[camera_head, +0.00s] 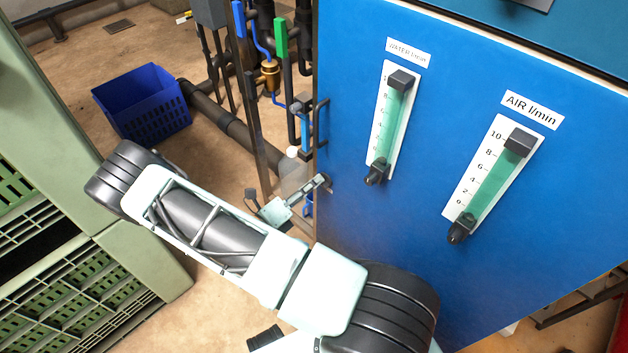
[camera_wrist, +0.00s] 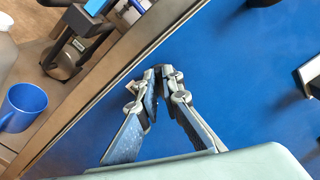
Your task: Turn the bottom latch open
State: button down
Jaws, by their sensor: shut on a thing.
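The blue cabinet door (camera_head: 350,215) fills the right of the head view and much of the wrist view (camera_wrist: 235,85). The bottom latch (camera_head: 330,185) is a small dark piece low near the door's left edge, mostly hidden by the fingers. My gripper (camera_head: 322,180) reaches it from the left. In the wrist view, my gripper (camera_wrist: 157,78) has its fingertips closed together around the latch (camera_wrist: 158,69), of which only a dark bit shows. How far the latch is turned cannot be told.
A black handle (camera_head: 321,118) is on the door's left edge, above my gripper. Pipes and a brass valve (camera_head: 270,76) stand left of the cabinet. Two flow gauges (camera_head: 391,128) (camera_head: 492,178) are on the door. Green crates (camera_head: 75,285) are left; a blue basket (camera_head: 142,103) lies behind.

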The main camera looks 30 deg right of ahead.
jog(key=n, duration=0.5)
jog(key=shift+f+p, duration=0.25)
jog(key=shift+p, duration=0.15)
jog(key=shift+n, duration=0.3)
jog(key=c, duration=2.1)
grip_release()
jog(key=shift+a, duration=0.1)
jog(key=v, duration=1.1)
jog(key=shift+s+a, duration=0.15)
jog(key=shift+a, duration=0.25)
